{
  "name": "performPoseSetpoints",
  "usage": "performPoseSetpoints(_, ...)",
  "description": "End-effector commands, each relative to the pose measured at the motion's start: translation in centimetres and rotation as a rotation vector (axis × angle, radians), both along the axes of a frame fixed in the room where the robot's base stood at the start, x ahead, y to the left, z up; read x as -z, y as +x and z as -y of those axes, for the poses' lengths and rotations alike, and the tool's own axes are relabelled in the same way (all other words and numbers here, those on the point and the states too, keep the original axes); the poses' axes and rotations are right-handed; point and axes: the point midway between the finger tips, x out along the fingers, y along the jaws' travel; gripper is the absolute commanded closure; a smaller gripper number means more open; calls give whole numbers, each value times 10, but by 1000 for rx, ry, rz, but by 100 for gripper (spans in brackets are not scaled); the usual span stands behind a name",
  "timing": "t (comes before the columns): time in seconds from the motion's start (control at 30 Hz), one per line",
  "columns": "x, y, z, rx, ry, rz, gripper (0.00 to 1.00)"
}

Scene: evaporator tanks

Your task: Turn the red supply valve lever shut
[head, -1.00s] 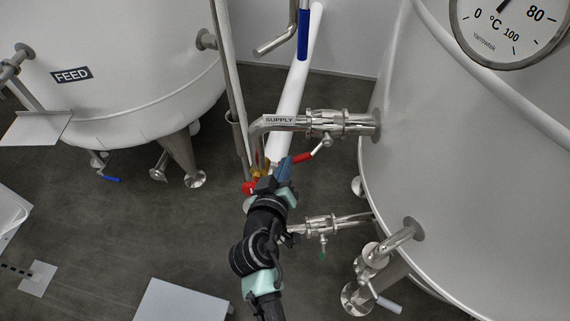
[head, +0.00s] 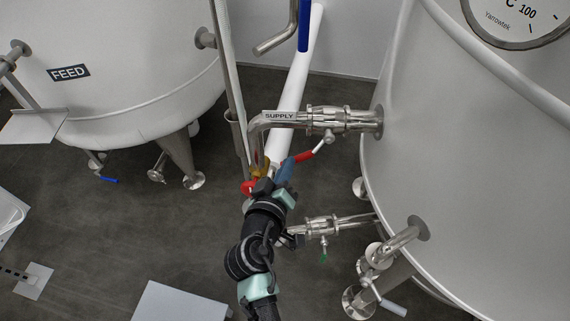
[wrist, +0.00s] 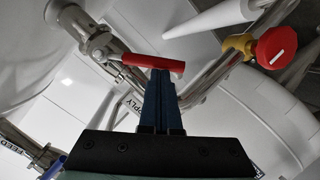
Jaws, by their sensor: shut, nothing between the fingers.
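The supply valve (head: 328,122) sits on the steel pipe marked SUPPLY, which runs into the right tank. Its lever has a red grip (head: 305,156) and slants down and left from the valve. In the wrist view the red grip (wrist: 150,62) lies across the picture, just beyond my fingertips. My gripper (head: 288,163) has blue fingers and is shut and empty at the lever's free end. The fingers also show in the wrist view (wrist: 162,74), overlapping the grip's right part. I cannot tell whether they touch it.
A red knob on a yellow body (wrist: 275,47) is close by at the right of the wrist view. A lower valve with a green handle (head: 323,256) is near my arm. The right tank (head: 460,150) and feed tank (head: 120,110) flank the pipes.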

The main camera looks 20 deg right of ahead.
Motion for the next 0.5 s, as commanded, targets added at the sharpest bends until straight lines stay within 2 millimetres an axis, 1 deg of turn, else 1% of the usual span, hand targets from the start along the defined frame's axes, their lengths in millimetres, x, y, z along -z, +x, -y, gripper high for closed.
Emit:
performPoseSetpoints(0.03,9,-2,3,7,-20,-15,100)
performPoseSetpoints(0.27,26,-5,10,8,-168,-82,100)
performPoseSetpoints(0.5,42,-11,23,10,-378,-177,100)
